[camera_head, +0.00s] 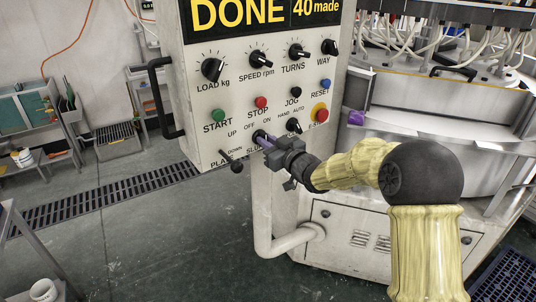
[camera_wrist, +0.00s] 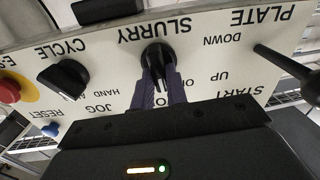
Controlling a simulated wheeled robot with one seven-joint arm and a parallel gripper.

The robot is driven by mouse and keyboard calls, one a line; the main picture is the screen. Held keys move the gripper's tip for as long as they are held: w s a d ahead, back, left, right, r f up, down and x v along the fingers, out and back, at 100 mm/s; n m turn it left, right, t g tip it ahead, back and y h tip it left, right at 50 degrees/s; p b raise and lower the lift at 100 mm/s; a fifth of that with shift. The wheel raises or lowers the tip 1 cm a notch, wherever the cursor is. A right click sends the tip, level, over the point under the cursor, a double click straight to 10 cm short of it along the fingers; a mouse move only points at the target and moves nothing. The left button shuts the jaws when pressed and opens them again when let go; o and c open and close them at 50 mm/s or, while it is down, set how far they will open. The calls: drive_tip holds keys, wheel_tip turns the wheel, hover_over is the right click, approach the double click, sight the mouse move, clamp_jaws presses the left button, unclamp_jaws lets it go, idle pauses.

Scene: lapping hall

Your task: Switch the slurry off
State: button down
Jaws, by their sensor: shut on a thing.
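The slurry switch is a black rotary knob (camera_wrist: 155,55) on the white control panel, beside the word SLURRY, which reads upside down in the wrist view. In the head view the knob (camera_head: 258,135) sits low on the panel, under the OFF and ON marks, and is partly hidden by my gripper (camera_head: 265,140). In the wrist view my gripper (camera_wrist: 163,86) is shut on the knob, a purple-grey finger on each side. The fingers and gripper body cover most of the OFF and ON marks there. I cannot tell which mark the knob points to.
The plate lever (camera_head: 234,165) sticks out left of the slurry knob. The cycle knob (camera_head: 294,126) and red emergency stop (camera_head: 320,113) are to the right. Green start (camera_head: 218,116) and red stop (camera_head: 261,102) buttons are above. The display reads DONE, 40 made.

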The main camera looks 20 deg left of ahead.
drive_tip(key=shift+s+a+f+n+b, duration=0.1)
drive_tip(key=shift+f+n+b, duration=0.05)
drive_tip(key=shift+n+b, duration=2.6)
drive_tip(key=c, duration=1.4)
unclamp_jaws()
drive_tip(key=b+v, duration=0.2)
drive_tip(key=v, duration=1.5)
